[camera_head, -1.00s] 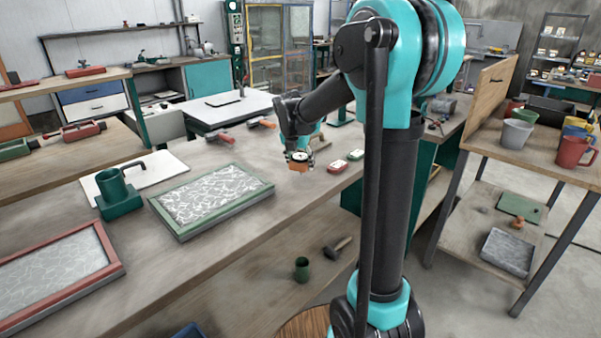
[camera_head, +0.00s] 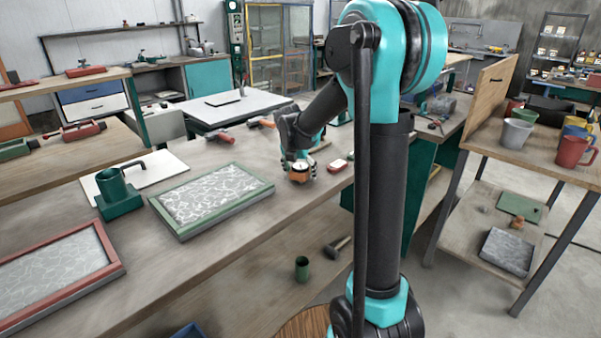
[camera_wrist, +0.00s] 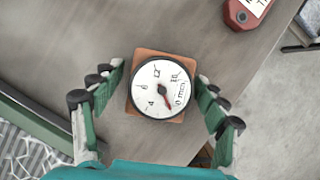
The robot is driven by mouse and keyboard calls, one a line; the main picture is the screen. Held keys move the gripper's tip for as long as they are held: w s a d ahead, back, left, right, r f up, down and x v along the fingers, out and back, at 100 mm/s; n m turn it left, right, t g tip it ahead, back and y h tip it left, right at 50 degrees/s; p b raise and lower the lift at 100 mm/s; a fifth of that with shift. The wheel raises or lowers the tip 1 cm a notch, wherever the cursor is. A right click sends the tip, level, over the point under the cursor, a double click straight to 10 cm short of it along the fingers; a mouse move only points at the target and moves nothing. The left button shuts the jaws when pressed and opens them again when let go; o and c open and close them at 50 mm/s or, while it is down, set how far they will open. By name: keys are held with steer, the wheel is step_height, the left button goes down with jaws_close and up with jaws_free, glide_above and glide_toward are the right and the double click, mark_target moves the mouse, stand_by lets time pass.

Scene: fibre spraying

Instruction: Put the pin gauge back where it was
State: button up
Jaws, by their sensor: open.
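The pin gauge has a round white dial with a red needle on a square orange-brown body. In the wrist view the pin gauge (camera_wrist: 158,86) lies dial up on the wooden bench top, between my fingers. My gripper (camera_wrist: 157,92) is open around it, with a gap showing on each side. In the head view my gripper (camera_head: 299,176) is low over the bench near its front edge, and the gauge (camera_head: 299,172) shows partly between the fingers.
A red block with a white label (camera_head: 340,166) lies just right of my gripper; it also shows in the wrist view (camera_wrist: 246,11). A green-framed tray (camera_head: 215,200) is at the left. Red- and orange-handled tools (camera_head: 220,138) lie behind. The bench edge is close on the right.

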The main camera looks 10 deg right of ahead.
steer(key=v, duration=1.2)
steer(key=s+d+f+m+y, duration=0.1)
steer(key=s+d+f+m, duration=0.2)
steer(key=s+f+m, duration=0.7)
steer(key=s+d+f+m+y, duration=0.1)
steer(key=s+d+f+m, duration=0.2)
steer(key=s+f+m, duration=0.6)
steer(key=s+m, duration=0.7)
steer(key=m, duration=0.3)
steer(key=shift+f+m, duration=0.35)
steer(key=shift+m, duration=0.05)
